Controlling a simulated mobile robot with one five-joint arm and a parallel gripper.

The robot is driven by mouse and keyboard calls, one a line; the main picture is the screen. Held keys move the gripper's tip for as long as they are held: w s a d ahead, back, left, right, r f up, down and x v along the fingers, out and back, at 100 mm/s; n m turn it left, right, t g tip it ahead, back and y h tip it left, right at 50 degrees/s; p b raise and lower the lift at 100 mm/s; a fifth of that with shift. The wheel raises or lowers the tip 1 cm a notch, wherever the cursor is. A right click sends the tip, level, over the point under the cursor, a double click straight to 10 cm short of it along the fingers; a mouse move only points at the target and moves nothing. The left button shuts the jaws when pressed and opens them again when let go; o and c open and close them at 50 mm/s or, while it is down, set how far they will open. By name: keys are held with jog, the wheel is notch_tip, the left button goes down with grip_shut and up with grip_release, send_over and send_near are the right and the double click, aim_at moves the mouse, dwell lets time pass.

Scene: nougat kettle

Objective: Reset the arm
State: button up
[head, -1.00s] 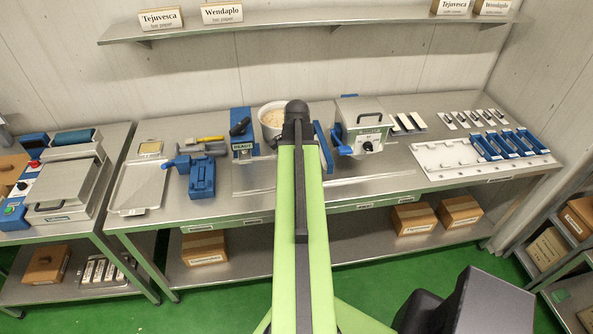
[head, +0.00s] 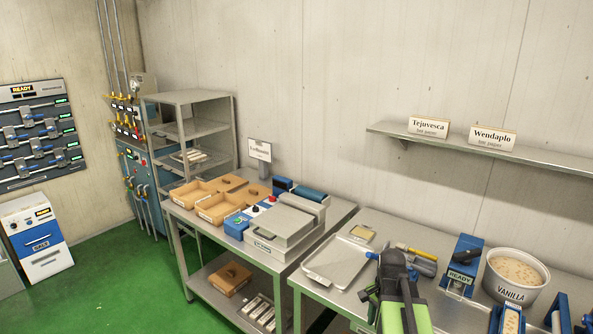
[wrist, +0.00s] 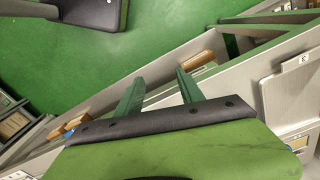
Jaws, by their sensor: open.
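My gripper (wrist: 160,80) shows in the wrist view as two green fingers, spread apart with nothing between them. Below them in the wrist view are a bench edge and the green floor. In the head view, part of my arm (head: 404,305), green with a dark joint, rises at the bottom right in front of the long bench. My gripper cannot be made out in the head view.
The long bench holds a metal tray (head: 337,262), a blue device marked READY (head: 462,265) and a tub marked VANILLA (head: 514,278). A left bench carries a press (head: 285,229) and brown boxes (head: 194,192). A shelf (head: 490,151) hangs behind. Open green floor (head: 120,275) lies left.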

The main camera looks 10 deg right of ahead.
jog(key=a+f+n+b, duration=0.2)
jog(key=a+n, duration=0.4)
jog(key=a, duration=0.4)
jog(key=a+f+n+b, duration=0.1)
jog(key=a+f+n, duration=0.2)
jog(key=a+n, duration=0.3)
jog(key=shift+a+f+n+b, duration=0.15)
jog(key=shift+a+n+b, duration=0.25)
jog(key=shift+a, duration=1.7)
